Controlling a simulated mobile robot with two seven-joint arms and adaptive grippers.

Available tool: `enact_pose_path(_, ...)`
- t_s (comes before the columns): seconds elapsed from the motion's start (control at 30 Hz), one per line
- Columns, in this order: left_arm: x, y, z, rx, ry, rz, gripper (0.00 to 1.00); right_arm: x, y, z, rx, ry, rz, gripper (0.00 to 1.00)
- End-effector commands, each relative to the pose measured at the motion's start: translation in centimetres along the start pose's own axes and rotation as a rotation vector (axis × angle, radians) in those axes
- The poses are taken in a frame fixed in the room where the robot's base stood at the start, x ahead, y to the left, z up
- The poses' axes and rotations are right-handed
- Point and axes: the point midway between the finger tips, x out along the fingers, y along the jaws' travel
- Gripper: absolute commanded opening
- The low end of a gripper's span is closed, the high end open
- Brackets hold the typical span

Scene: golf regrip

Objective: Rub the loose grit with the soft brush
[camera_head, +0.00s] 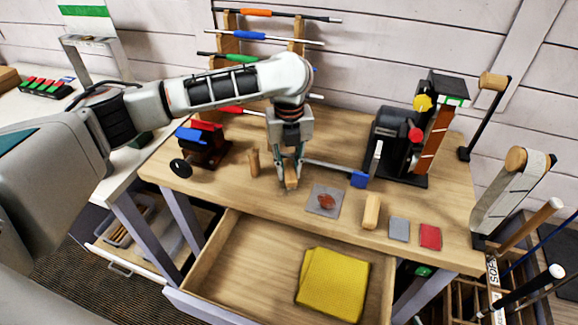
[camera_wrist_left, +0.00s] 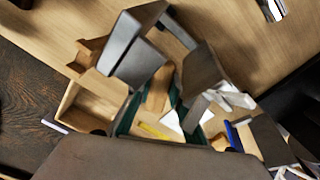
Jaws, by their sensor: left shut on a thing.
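My left gripper (camera_head: 290,176) points down over the middle of the table, shut on a small light-wood piece (camera_head: 291,181). This piece also shows between the fingers in the left wrist view (camera_wrist_left: 160,88). It may be the soft brush; I cannot make out bristles. A reddish-brown patch of grit (camera_head: 326,202) lies on a grey square plate (camera_head: 313,208), just right of and in front of the gripper, apart from it. My right gripper is in neither view.
A wooden peg (camera_head: 253,163) stands left of the gripper. A blue-ended metal bar (camera_head: 335,171) lies behind the plate. A wooden block (camera_head: 371,212), grey pad (camera_head: 399,229) and red pad (camera_head: 430,236) lie to the right. The open drawer (camera_head: 245,262) in front holds a yellow cloth (camera_head: 333,284).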

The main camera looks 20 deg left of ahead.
Motion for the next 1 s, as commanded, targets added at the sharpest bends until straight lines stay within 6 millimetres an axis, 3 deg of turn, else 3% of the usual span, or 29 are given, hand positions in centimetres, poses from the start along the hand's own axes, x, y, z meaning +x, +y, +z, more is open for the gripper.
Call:
enact_pose_path(0.53,0.6,0.1,-0.1,0.001,0.0,0.001,0.0,-0.2,0.1,-0.4,-0.001,0.001,0.0,0.4)
enact_pose_path(0.83,0.4,0.9,-1.6,0.002,0.002,0.002,0.0,-1.7,0.3,-2.1,-0.001,-0.009,-0.002,0.4)
enact_pose_path(1.0,0.6,1.5,-2.6,0.001,-0.001,0.001,0.0,-1.6,0.3,-2.1,-0.001,-0.002,-0.001,0.4)
